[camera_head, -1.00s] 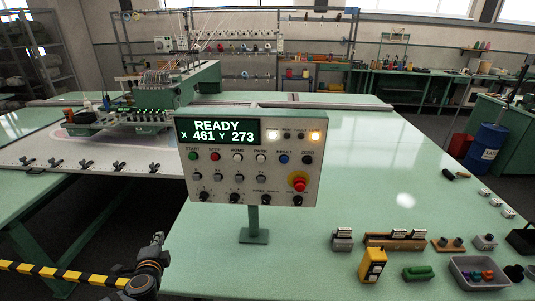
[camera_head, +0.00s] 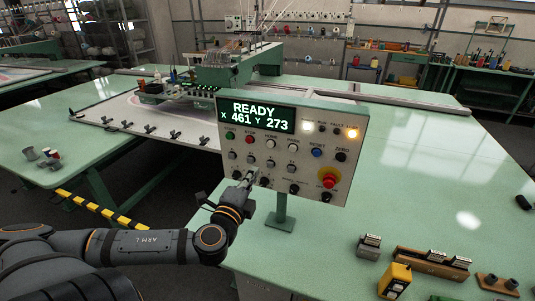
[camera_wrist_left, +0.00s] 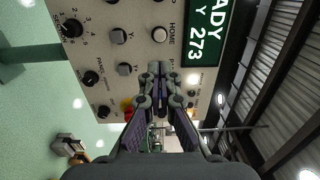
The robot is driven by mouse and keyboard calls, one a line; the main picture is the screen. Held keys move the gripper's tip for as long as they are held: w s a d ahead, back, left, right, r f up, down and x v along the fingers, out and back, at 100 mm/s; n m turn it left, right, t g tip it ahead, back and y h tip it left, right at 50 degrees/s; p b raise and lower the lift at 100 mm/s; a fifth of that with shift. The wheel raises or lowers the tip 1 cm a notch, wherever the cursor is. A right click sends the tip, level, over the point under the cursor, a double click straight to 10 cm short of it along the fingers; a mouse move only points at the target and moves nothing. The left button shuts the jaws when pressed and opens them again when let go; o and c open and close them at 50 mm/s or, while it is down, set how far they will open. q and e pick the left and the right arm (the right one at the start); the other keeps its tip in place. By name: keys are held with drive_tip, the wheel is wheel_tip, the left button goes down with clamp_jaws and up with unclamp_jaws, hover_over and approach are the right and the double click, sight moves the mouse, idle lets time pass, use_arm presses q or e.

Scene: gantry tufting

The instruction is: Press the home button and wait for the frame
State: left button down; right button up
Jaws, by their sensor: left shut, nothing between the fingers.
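The control panel (camera_head: 352,187) stands on a post on the green table, its display (camera_head: 256,115) reading READY, X 461, Y 273. The white home button (camera_head: 271,143) is in the upper button row; in the wrist view it shows as a white button (camera_wrist_left: 159,34) beside the word HOME. My left gripper (camera_head: 250,177) is shut and empty, in front of the panel's lower left part, below the home button. In the wrist view its fingertips (camera_wrist_left: 154,68) appear apart from that button. The white frame bed (camera_head: 150,112) lies behind. My right gripper is not in view.
A red emergency stop (camera_head: 328,180) sits at the panel's right. The tufting machine (camera_head: 225,70) stands behind. The table right of the panel is mostly clear.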

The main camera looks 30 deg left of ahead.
use_arm(q)
drive_tip(key=b, duration=0.5)
approach(270, 145)
drive_tip(key=p+x, duration=0.1)
drive_tip(key=x, duration=0.4)
drive_tip(key=shift+w+a+r, duration=0.1)
drive_tip(key=shift+w, duration=0.25)
drive_tip(key=shift+w+a+p, duration=0.15)
drive_tip(key=shift+w+p, duration=0.2)
drive_tip(key=shift+w, duration=0.15)
